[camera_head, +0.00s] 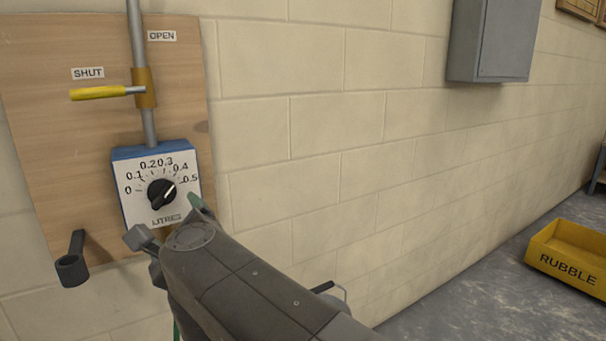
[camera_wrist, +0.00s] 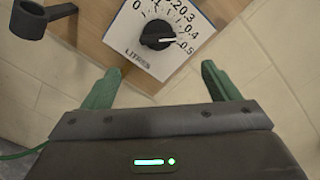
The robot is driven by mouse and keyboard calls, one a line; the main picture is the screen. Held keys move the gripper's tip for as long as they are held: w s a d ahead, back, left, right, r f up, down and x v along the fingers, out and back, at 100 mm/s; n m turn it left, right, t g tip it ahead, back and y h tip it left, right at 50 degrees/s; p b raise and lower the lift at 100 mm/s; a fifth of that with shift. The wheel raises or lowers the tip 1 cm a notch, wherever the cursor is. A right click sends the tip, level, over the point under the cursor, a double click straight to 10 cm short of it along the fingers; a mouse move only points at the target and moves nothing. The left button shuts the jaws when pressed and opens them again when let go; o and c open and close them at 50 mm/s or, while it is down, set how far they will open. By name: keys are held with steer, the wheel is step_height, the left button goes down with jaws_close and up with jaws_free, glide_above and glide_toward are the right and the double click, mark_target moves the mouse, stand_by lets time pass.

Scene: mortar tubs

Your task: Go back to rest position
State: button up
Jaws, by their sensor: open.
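My gripper (camera_head: 168,222) is open and empty, just below and in front of the litres dial box. In the wrist view its two green fingers (camera_wrist: 161,76) stand wide apart, with the black knob (camera_wrist: 157,34) beyond them and not between them. The white-faced dial box (camera_head: 160,186) has a blue casing and a scale from 0 to 0.5. The knob's white mark points to the right side of the scale, around 0.4 to 0.5; the exact value is hard to tell. My arm crosses the lower middle of the head view.
A wooden board (camera_head: 40,150) on the block wall carries the pipe (camera_head: 137,40) and a yellow lever (camera_head: 98,93) lying level by the SHUT label. A dark spout (camera_head: 72,265) is at lower left. A grey cabinet (camera_head: 493,40) hangs right. A yellow RUBBLE tub (camera_head: 568,262) stands on open floor.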

mark_target(165, 197)
steer(key=b+x, duration=0.1)
steer(key=x, duration=0.3)
steer(key=b+x, duration=0.1)
steer(key=x, duration=0.3)
steer(key=b+x, duration=0.2)
steer(key=x, duration=0.3)
steer(key=shift+w+f, duration=0.1)
steer(key=shift+f, duration=0.25)
steer(key=shift+a+r+n+p, duration=0.1)
steer(key=shift+r+n+p, duration=0.2)
steer(key=shift+n, duration=0.3)
steer(key=shift+n+p, duration=0.3)
steer(key=shift+n, duration=0.5)
steer(key=n+p, duration=0.2)
steer(key=n, duration=0.3)
steer(key=shift+r+n, duration=0.1)
steer(key=shift+n, duration=0.3)
steer(key=n+p, duration=0.3)
steer(key=n, duration=0.2)
steer(key=shift+r, duration=0.1)
steer(key=n+p, duration=0.1)
steer(key=n, duration=0.2)
steer(key=shift+p, duration=0.35)
